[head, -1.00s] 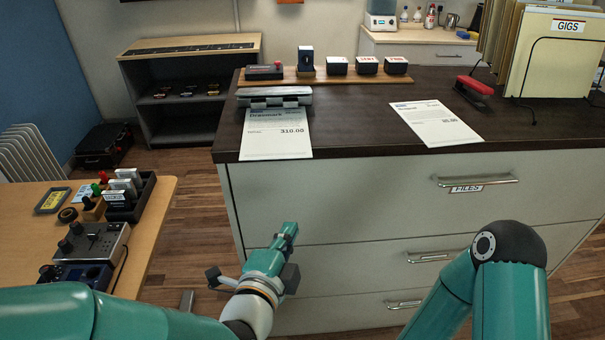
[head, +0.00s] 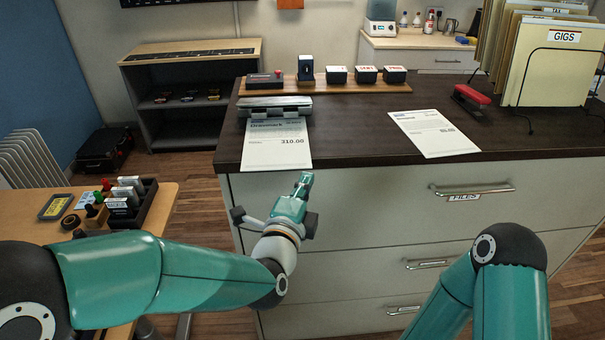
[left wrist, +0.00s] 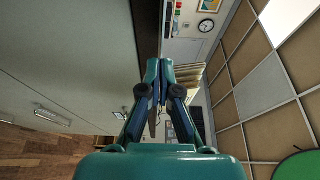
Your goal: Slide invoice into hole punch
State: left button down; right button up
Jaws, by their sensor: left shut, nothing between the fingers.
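An invoice (head: 275,150) reading 310.00 lies on the dark cabinet top, its far edge at the grey hole punch (head: 276,107). I cannot tell how far it reaches into the punch. A second sheet (head: 434,134) lies flat to the right. My left gripper (head: 306,180) is shut and empty, in front of the cabinet face, just below the counter's front edge and near the invoice's near end. It also shows in the left wrist view (left wrist: 158,66), with its fingers together. My right gripper is out of view; only part of that arm shows.
The dark counter (head: 350,130) is bare between the two sheets. A wooden strip (head: 428,88) with stamps runs behind the punch. A red stapler (head: 470,97) and a file rack (head: 548,65) stand at right. A wooden desk (head: 165,195) is at left.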

aim_at(304, 159)
pick_arm(q)
jog(key=shift+w+a, duration=0.35)
jog(key=shift+w, duration=0.45)
jog(key=shift+w+a+f+b, duration=0.1)
jog(key=shift+w+a+b, duration=0.3)
jog(key=shift+w+b, duration=0.35)
jog(key=shift+w, duration=0.15)
